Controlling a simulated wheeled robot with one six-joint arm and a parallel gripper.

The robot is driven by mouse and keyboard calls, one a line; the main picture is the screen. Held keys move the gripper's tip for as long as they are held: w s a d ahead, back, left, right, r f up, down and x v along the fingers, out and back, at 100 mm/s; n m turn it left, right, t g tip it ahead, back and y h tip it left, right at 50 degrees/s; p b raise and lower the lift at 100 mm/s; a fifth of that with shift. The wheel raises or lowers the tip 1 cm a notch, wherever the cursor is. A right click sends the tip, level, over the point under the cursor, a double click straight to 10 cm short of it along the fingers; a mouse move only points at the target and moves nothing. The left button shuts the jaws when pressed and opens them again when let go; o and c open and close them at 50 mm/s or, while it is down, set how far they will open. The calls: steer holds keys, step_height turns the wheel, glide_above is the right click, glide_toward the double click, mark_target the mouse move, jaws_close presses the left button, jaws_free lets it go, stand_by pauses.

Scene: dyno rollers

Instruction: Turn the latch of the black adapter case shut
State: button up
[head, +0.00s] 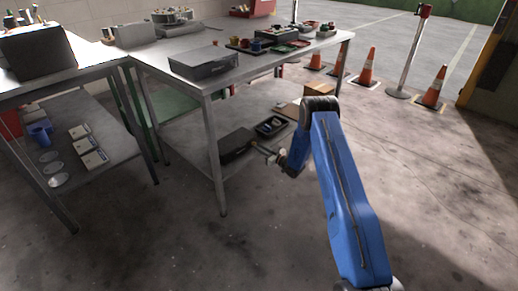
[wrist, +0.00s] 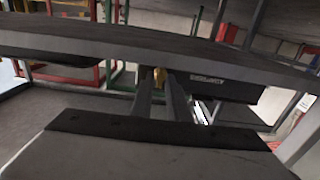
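The black adapter case (head: 236,146) lies on the lower shelf of the middle metal table in the head view. In the wrist view the dark case (wrist: 222,86) shows behind the fingers, with a pale label on its face. A small brass-coloured piece, which looks like its latch (wrist: 159,75), shows between the fingertips. My gripper (head: 262,149) is just right of the case, at shelf height, pointing at it. In the wrist view my gripper (wrist: 160,80) has its fingers apart, one on each side of the brass piece. Contact and the latch's exact angle cannot be told.
A black tray (head: 271,127) and a cardboard box (head: 290,111) share the lower shelf (head: 190,152). A grey case (head: 204,62) lies on the tabletop above. A table leg (head: 217,170) stands left of my gripper. The floor in front is clear; orange cones (head: 367,67) stand behind.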

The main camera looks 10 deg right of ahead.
steer(key=v, duration=1.6)
steer(key=shift+s+d, duration=0.2)
steer(key=shift+s, duration=0.15)
steer(key=shift+r, duration=0.1)
